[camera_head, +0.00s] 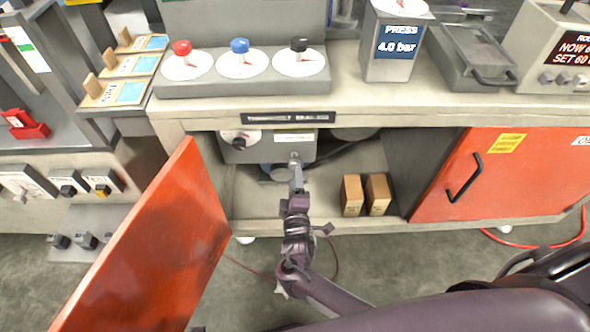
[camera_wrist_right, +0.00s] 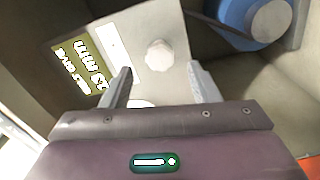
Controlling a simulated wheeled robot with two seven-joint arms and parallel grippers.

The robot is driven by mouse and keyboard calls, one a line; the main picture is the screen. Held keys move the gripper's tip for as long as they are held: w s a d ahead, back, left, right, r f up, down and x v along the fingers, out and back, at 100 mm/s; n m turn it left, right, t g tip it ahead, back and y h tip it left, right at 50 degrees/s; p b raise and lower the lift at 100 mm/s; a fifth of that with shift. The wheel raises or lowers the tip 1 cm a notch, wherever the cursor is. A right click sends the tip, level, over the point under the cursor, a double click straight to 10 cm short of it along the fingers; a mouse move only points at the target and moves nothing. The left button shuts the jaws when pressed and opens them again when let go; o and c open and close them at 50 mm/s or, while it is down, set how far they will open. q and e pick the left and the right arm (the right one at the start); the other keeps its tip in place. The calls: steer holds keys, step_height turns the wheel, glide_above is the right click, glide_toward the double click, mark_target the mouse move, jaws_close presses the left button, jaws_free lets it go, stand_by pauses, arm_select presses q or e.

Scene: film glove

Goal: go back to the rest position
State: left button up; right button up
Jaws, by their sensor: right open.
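My right gripper (camera_head: 296,168) reaches from the lower right into the open compartment under the bench. Its fingertips are close in front of a grey box (camera_head: 262,152). In the right wrist view my right gripper (camera_wrist_right: 162,82) is open, with nothing between its two fingers. A pale faceted knob (camera_wrist_right: 160,56) on the box face shows just beyond and between the fingertips; a gap to it is hard to judge. My left gripper is not in view.
An open orange door (camera_head: 155,245) stands left of my arm. A closed orange door (camera_head: 480,180) is at the right. Two brown boxes (camera_head: 352,195) stand on the compartment floor. The bench edge (camera_head: 400,104) runs above the gripper. A blue round part (camera_wrist_right: 245,18) is close by.

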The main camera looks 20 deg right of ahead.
steer(key=shift+s+a, duration=0.1)
steer(key=shift+s, duration=0.3)
